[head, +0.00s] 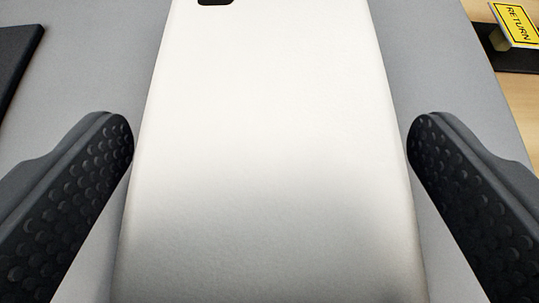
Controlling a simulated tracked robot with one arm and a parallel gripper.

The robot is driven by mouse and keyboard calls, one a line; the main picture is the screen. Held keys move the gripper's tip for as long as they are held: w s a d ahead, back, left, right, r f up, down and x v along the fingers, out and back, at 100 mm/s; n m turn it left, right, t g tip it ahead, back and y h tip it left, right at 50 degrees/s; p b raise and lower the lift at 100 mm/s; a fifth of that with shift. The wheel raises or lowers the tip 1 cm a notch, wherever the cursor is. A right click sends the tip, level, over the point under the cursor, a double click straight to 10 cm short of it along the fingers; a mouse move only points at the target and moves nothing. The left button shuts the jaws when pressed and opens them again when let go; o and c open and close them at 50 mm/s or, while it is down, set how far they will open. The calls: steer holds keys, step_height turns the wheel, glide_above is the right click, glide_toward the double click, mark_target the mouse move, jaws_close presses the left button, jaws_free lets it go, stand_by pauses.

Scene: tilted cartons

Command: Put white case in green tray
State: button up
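The white case (270,130) fills the middle of the head view, with a small black mark at its top edge. It runs out of the picture at the top and bottom. My gripper (271,140) has its two dark, dimpled fingers on either side of the case. The left fingertip appears very close to the case's left edge, and the right fingertip is close to its right edge. I cannot tell whether either finger touches it. No green tray is visible in this view.
A grey surface (95,70) lies around the case. A yellow "RETURN" sign (519,23) stands on a dark base at the upper right, beside light wood (522,92). A dark flat object (16,58) shows at the upper left edge.

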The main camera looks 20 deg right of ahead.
steer(key=shift+r, duration=0.1)
steer(key=shift+r+p, duration=0.35)
steer(key=shift+r, duration=0.15)
steer(key=p+v, duration=0.1)
steer(key=v, duration=1.2)
steer(key=shift+s+a+r, duration=0.2)
steer(key=shift+a+r, duration=0.05)
steer(key=shift+a, duration=0.1)
